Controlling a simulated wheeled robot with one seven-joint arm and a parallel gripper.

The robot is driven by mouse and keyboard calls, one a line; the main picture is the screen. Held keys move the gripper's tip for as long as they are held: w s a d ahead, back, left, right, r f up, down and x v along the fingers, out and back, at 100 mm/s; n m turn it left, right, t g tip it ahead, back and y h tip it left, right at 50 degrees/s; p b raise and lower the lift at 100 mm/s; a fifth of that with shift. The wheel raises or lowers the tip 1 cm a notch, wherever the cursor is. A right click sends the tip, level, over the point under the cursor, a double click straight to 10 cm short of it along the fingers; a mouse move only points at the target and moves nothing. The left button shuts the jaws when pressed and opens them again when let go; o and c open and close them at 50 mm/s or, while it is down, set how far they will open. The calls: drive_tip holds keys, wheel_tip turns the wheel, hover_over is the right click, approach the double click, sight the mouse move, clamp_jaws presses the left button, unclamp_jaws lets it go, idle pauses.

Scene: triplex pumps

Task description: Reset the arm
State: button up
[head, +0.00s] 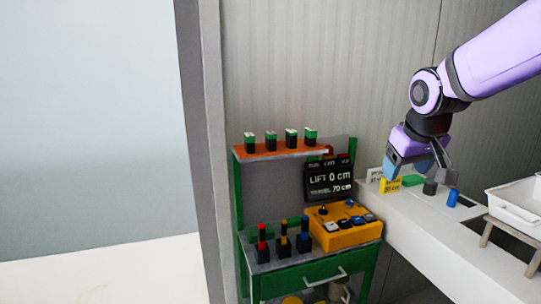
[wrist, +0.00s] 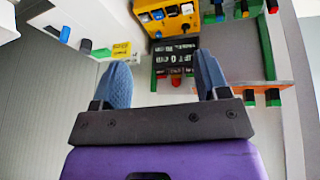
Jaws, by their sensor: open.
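My arm is purple and reaches in from the upper right in the head view. My gripper (head: 420,172) hangs over the white counter, above a dark cylinder (head: 430,187) and near a blue cylinder (head: 453,198). In the wrist view my gripper (wrist: 160,80) shows two blue textured fingers spread wide apart with nothing between them. Beyond the fingers, the black display (wrist: 175,57) shows in the wrist view. In the head view the display (head: 330,180) reads "LIFT 0 cm" and "TRAVEL 70 cm".
A green cart (head: 300,276) stands left of the white counter (head: 410,220). It bears a yellow control box (head: 342,232), several coloured-top black pieces, and an orange shelf (head: 280,152) with several green-topped pieces. A white tray (head: 515,208) sits at the right. A grey post (head: 203,150) stands left.

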drive_tip(key=s+d+r+m, duration=0.1)
drive_tip(key=s+r, duration=0.1)
drive_tip(key=s, duration=1.9)
drive_tip(key=shift+s+d+m+y, duration=0.35)
drive_tip(key=shift+d+m+y, duration=0.05)
